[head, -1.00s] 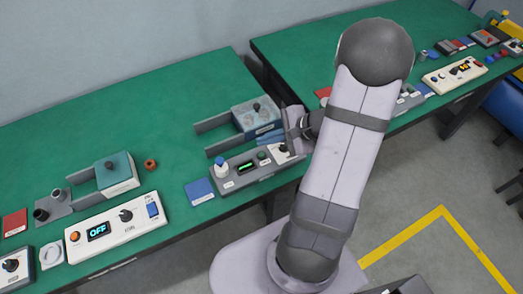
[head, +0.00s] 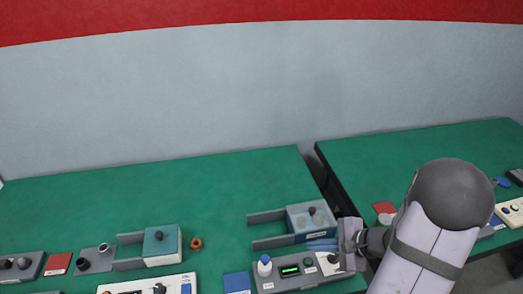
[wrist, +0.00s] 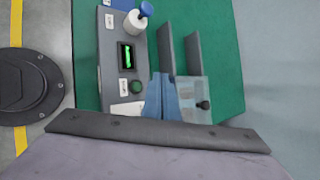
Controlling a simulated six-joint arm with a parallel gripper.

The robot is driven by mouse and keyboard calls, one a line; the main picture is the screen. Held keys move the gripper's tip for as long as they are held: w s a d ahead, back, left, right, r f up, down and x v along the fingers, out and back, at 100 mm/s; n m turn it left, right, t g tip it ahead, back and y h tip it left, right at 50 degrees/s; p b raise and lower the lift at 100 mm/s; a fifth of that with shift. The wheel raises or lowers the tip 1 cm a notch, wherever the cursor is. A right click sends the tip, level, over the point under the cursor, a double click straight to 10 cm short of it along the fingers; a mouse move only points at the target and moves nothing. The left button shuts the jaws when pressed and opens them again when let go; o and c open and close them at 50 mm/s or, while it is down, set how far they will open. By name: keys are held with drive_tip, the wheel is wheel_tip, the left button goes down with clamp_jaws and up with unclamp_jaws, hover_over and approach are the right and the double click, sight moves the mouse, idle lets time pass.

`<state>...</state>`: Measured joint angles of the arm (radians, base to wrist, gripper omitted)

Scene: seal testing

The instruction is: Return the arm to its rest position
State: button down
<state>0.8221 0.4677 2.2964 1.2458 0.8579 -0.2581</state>
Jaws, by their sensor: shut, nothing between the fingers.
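My gripper (head: 309,243) is at the right end of the left green bench, and its blue fingers point left. The fingers are together with nothing between them. They lie between a grey tester box (head: 290,273) with a lit green display and a clear-sided chamber (head: 311,218) with a dark knob. In the wrist view, the blue fingers (wrist: 161,78) show at the middle, over the gap between the tester box (wrist: 125,75) and the chamber (wrist: 194,100). I cannot tell whether they touch either. My arm comes in from the lower right of the head view.
Two grey rails (head: 268,217) run left from the chamber. The back of the left bench (head: 200,180) is clear.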

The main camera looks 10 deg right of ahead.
drive_tip(key=s+a+f+n+g+h, duration=0.25)
drive_tip(key=s+n+g, duration=0.55)
drive_tip(key=s, duration=0.9)
drive_tip(key=w+a+r+n+t+h, duration=0.1)
drive_tip(key=w+a+r+n+h, duration=0.4)
drive_tip(key=a+n, duration=0.45)
wheel_tip(320, 180, down, 16)
drive_tip(key=d+n+y+b, duration=0.1)
drive_tip(key=b, duration=1.5)
drive_tip(key=shift+s+d+r+b, duration=0.15)
drive_tip(key=shift+s+r+b, duration=0.1)
drive_tip(key=shift+b, duration=0.15)
